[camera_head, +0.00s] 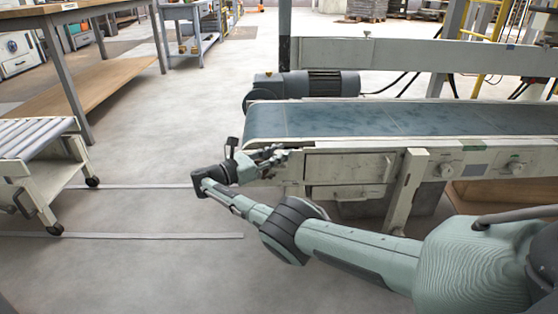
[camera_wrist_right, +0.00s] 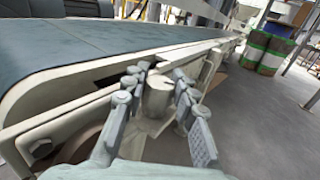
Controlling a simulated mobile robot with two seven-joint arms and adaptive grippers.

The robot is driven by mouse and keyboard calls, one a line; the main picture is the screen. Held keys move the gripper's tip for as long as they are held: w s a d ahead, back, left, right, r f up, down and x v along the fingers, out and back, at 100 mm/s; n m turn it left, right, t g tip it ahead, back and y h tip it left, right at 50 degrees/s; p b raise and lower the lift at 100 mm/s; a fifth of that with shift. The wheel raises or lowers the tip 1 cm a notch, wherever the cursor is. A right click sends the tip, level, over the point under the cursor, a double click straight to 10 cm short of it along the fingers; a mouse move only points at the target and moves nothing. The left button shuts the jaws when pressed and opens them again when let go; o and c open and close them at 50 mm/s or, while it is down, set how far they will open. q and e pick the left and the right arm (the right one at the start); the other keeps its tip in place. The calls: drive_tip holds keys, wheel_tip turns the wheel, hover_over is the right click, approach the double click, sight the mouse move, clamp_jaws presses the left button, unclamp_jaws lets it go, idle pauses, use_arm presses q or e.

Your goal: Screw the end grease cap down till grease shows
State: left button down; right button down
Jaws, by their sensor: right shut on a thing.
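The end grease cap (camera_wrist_right: 157,97) is a pale, stubby cylinder at the near end of the conveyor's side frame in the right wrist view. My right gripper (camera_wrist_right: 161,82) has its grey fingers on either side of the cap and is shut on it. In the head view my right gripper (camera_head: 268,160) is at the left end of the conveyor frame, and it hides the cap there. No grease can be made out around the cap. My left gripper is in neither view.
The conveyor (camera_head: 390,119) has a blue-grey belt, with a motor (camera_head: 315,83) behind it. Round fittings (camera_head: 446,170) sit further right along its side. A roller cart (camera_head: 35,140) stands at the left. The floor between is clear. Drums (camera_wrist_right: 265,50) stand beyond in the wrist view.

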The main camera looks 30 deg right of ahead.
drive_tip(key=shift+d, duration=0.1)
idle(0.3)
drive_tip(key=c, duration=1.2)
unclamp_jaws()
drive_tip(key=a, duration=0.7)
drive_tip(key=shift+s+a, duration=0.1)
drive_tip(key=shift+a, duration=0.2)
drive_tip(key=shift+c, duration=0.3)
